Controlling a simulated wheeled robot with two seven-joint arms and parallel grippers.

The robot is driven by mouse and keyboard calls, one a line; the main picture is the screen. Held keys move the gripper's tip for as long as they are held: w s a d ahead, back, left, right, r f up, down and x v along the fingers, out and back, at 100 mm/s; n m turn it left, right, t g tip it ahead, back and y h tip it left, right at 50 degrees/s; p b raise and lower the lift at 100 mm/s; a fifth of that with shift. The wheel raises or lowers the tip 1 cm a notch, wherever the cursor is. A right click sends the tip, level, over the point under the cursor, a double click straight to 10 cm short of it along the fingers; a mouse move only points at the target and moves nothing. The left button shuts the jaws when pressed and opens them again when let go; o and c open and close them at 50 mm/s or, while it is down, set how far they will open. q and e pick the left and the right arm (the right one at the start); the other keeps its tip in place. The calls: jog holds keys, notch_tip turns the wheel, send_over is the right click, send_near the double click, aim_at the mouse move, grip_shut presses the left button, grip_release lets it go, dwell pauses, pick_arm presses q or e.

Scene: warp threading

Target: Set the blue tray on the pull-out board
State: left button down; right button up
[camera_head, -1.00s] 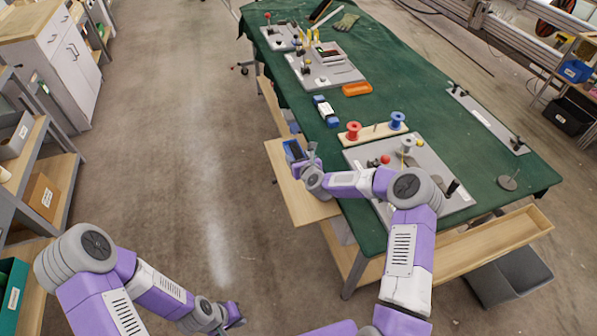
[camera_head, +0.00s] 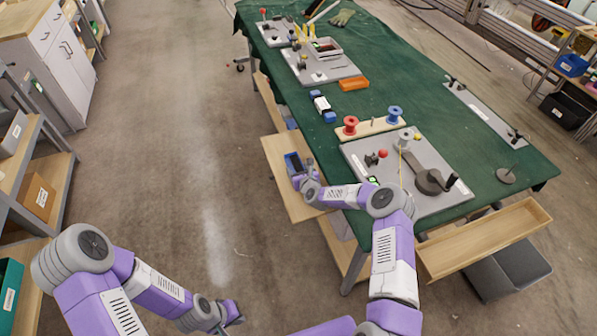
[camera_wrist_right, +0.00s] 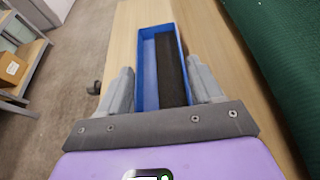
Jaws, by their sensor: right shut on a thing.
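The blue tray (camera_head: 293,163) is at the left side of the green table, over the pale wooden pull-out board (camera_head: 303,207). My right gripper (camera_head: 300,178) is shut on it. In the right wrist view the tray (camera_wrist_right: 140,62) is between the two grey fingers (camera_wrist_right: 162,92), with a dark strip inside it. The board (camera_wrist_right: 127,25) shows beneath and on both sides of the tray. I cannot tell whether the tray touches the board. My left gripper (camera_head: 236,313) is low over the floor, away from the table; its jaw opening is unclear.
The green table (camera_head: 430,110) bears red (camera_head: 350,125) and blue (camera_head: 394,115) spools, a grey fixture plate (camera_head: 440,205) and an orange tray (camera_head: 353,84). An open wooden drawer (camera_head: 485,240) sticks out at the right. The board's near part is bare.

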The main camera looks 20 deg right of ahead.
jog(key=shift+r, duration=0.1)
jog(key=o, duration=1.3)
jog(key=shift+c, duration=0.2)
